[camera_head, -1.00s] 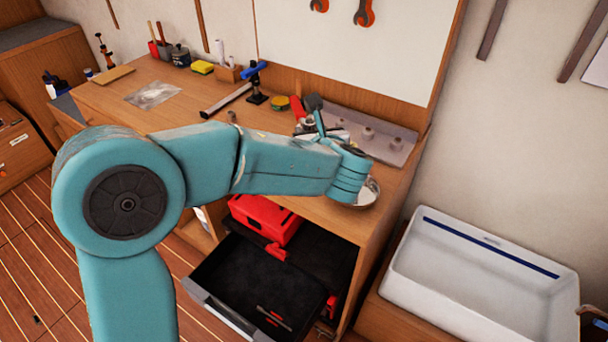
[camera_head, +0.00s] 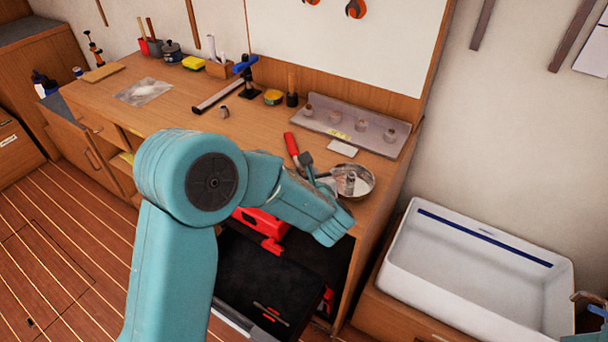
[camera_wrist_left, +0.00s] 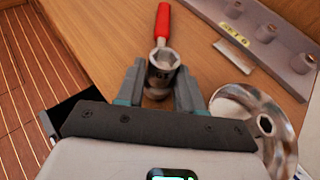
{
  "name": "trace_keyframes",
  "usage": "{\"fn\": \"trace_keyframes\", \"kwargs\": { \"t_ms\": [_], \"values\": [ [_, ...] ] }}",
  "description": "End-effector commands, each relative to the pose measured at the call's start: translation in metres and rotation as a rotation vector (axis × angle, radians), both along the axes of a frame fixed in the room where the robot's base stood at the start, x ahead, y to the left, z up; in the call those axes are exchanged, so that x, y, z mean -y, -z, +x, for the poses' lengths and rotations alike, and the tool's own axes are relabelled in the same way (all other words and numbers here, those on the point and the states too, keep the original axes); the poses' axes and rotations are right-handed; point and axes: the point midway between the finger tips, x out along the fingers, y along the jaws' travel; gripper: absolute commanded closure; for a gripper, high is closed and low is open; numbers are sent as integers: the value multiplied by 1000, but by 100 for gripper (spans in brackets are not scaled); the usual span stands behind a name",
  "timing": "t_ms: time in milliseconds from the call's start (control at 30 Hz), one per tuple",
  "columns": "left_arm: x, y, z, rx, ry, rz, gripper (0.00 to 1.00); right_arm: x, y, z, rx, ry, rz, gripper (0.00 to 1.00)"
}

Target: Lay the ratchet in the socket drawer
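The ratchet (camera_head: 292,146) has a red handle and a grey metal head. My left gripper (camera_head: 308,168) is shut on it near the head. In the left wrist view the ratchet (camera_wrist_left: 162,50) has its round head between the two fingers of my left gripper (camera_wrist_left: 160,82), its handle pointing away. It appears to be above the bench top. The open drawer (camera_head: 235,312), black-lined, is below the bench front, partly hidden by my left arm. A small part of my right gripper (camera_head: 588,300) shows at the right edge; its opening is unclear.
A metal bowl (camera_head: 368,186) with a socket-like part stands beside the left gripper. A grey rail (camera_head: 375,142) with several sockets lies behind. A red box (camera_head: 262,224) is at the drawer's back, and small red-handled tools (camera_head: 270,313) lie in it. A white sink (camera_head: 470,290) is right.

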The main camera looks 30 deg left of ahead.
Motion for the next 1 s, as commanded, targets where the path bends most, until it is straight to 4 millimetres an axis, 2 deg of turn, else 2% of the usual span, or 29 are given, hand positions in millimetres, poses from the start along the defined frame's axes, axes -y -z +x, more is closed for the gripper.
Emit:
{"fn": "trace_keyframes", "kwargs": {
  "t_ms": [33, 67, 100, 467, 800, 1000],
  "values": [
    [0, 2, -1, -4, -1, -2, 50, 0, 0, 0, 0, 0, 0, 48],
    [0, 2, -1, -4, -1, -2, 41, 0, 0, 0, 0, 0, 0, 48],
    [0, 1, -1, -4, -1, -2, 38, 0, 0, 0, 0, 0, 0, 48],
    [6, -3, -6, -1, 2, -2, 38, 0, 1, 0, 0, 0, 0, 48],
    [50, -30, -57, 0, 4, 0, 38, 0, 7, 0, 0, 0, 0, 48],
    [69, -41, -79, 0, 2, -1, 38, 0, 8, 0, 0, 0, 0, 48]
  ]
}}
